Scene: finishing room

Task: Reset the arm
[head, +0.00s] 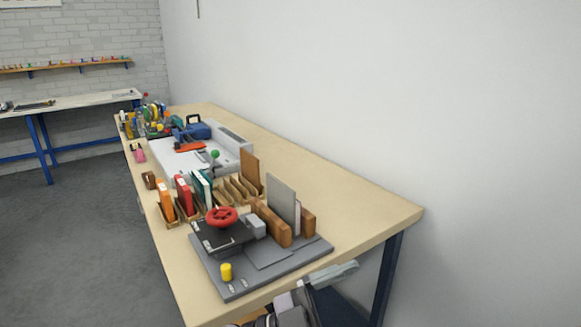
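The workbench (375,213) runs along the white wall. At its near end is a grey base plate (215,285) bearing a black press with a red handwheel (221,217), a yellow knob (226,271), brown blocks (271,222) and an upright grey board (283,199).
Behind the plate stand upright orange (165,198), red (184,194) and green books in wooden holders. Farther back is a light grey machine (180,165). Floor on the left (70,235) is clear.

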